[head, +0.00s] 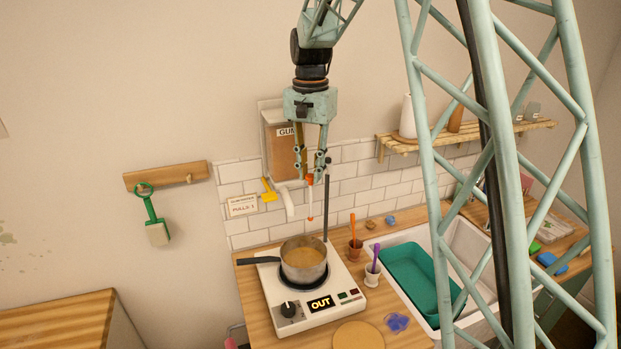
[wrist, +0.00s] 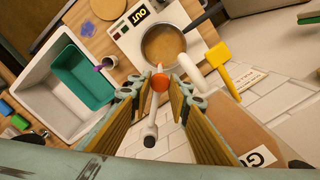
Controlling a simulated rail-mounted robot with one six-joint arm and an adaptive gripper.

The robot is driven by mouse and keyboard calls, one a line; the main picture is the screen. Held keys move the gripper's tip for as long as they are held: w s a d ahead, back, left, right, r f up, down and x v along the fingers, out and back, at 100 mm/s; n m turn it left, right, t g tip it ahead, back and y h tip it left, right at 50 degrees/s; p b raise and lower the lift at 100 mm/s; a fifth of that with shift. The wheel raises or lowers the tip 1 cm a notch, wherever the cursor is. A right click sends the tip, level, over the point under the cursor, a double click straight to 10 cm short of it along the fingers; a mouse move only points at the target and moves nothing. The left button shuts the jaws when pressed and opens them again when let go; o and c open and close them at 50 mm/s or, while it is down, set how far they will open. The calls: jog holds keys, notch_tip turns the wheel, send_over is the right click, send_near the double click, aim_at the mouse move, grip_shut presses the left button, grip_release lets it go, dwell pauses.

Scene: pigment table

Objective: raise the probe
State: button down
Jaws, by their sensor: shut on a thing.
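The probe (head: 310,200) is a thin white stick with an orange-red top. My gripper (head: 311,174) is shut on its upper end. The probe hangs upright, and its lower tip shows above the pot's back rim in the head view, apart from the liquid. In the wrist view the orange top (wrist: 160,82) shows between the fingertips (wrist: 163,88), and the lower part is mostly hidden. The pot (head: 304,262) holds amber liquid and sits on the white hot plate (head: 340,280), whose display reads "OUT". A dark upright rod (head: 327,215) stands behind the pot.
A white spout (head: 289,204) and yellow lever (head: 268,190) project from the GUM dispenser (head: 276,150) close to my gripper's left. The sink (head: 405,240) with a teal tub is right of the hot plate. Small cups (head: 372,277) stand between them.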

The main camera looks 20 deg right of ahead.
jog(key=shift+w+r, duration=0.15)
jog(key=shift+r, duration=0.2)
jog(key=c, duration=2.7)
grip_release()
jog(key=shift+c, duration=0.2)
jog(key=shift+o, duration=0.3)
jog(key=shift+r, duration=0.1)
jog(key=shift+f, duration=0.2)
notch_tip(320, 180, up, 12)
jog(key=shift+s+r, duration=0.1)
jog(key=shift+s, duration=0.1)
